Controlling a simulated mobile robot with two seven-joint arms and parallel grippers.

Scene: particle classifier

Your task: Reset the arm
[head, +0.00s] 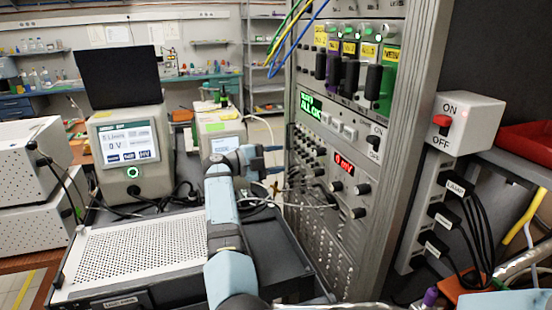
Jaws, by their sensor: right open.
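My right arm rises from the bottom centre of the head view, with light blue and grey links. It bends at the wrist toward the right. My right gripper (268,160) is at the arm's far end, small and dark, in front of the left edge of the instrument rack (345,215). It is open, and I see nothing held between its fingers. It appears apart from the rack's front panels, though the exact gap is hard to tell. My left gripper is out of view.
A perforated metal box (140,255) lies left of my arm. A display unit (128,150) and a smaller instrument (218,128) stand behind. At right are an ON/OFF switch box (470,122), a power strip (432,215) with black plugs, and a red tray (525,145). Loose cables lie near the gripper.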

